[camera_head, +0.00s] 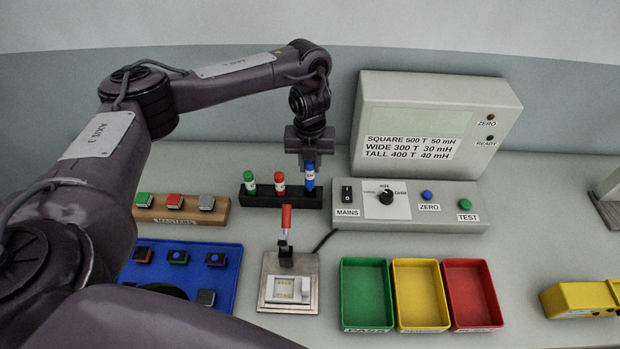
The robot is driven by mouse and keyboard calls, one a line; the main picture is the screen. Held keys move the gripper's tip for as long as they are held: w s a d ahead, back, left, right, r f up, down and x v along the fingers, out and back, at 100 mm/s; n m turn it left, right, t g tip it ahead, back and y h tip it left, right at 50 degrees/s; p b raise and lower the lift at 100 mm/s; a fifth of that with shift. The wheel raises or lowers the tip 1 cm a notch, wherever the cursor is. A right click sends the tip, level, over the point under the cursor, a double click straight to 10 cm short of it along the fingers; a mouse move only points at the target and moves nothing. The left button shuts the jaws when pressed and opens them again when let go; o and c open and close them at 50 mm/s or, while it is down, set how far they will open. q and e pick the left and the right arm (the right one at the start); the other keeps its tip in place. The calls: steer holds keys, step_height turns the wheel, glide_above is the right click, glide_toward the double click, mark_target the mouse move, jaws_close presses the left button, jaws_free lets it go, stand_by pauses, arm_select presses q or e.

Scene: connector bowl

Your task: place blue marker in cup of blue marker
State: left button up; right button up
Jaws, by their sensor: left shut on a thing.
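The blue marker (310,180) is upright at the right end of a black marker rack (262,202). My left gripper (310,160) points down over it and is shut on its upper part. The marker's lower end meets the right part of the rack; I cannot tell whether it is inside the cup or just in front of or above it. A green marker (250,183) and a red marker (279,183) stand upright in the rack to the left. My right gripper is not in view.
A fixture with a red-handled lever (286,218) stands in front of the rack. A meter console (410,205) is to the right. Green (345,290), yellow (398,290) and red (449,290) bins are at front. A wooden block holder (160,214) and blue tray (228,270) are left.

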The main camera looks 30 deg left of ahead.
mark_target(310, 175)
arm_select(q)
step_height(310, 175, down, 4)
steer(key=shift+f+b, duration=0.1)
steer(key=shift+b, duration=0.45)
steer(key=shift+w+f, duration=0.1)
steer(key=shift+f, duration=0.4)
steer(key=shift+f, duration=0.15)
steer(key=o, duration=0.8)
steer(key=shift+r, duration=0.4)
step_height(310, 175, up, 12)
steer(key=shift+f+p, duration=0.2)
steer(key=shift+p, duration=0.9)
